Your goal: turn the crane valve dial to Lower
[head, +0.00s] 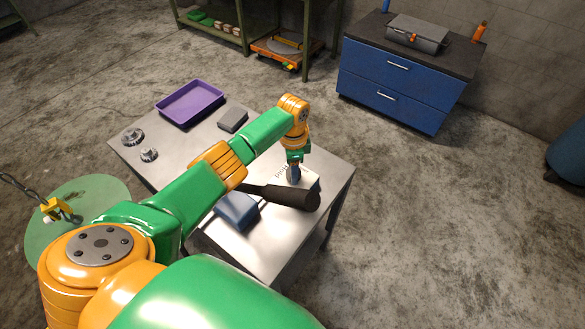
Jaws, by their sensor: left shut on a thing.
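My left arm reaches from the lower left across the metal table. My left gripper (293,170) points down at the table's right part. It is shut on what looks like the crane valve dial, over a pale panel (308,180) with small dark marks. The gripper mostly hides the dial, so its pointer and the setting cannot be read. My right gripper is not in view.
A dark mallet-like tool (297,195) lies just in front of the panel, beside a blue block (237,211). A purple tray (190,103), grey block (233,120) and gears (149,155) sit farther back. A yellow crane hook (60,209) hangs at left.

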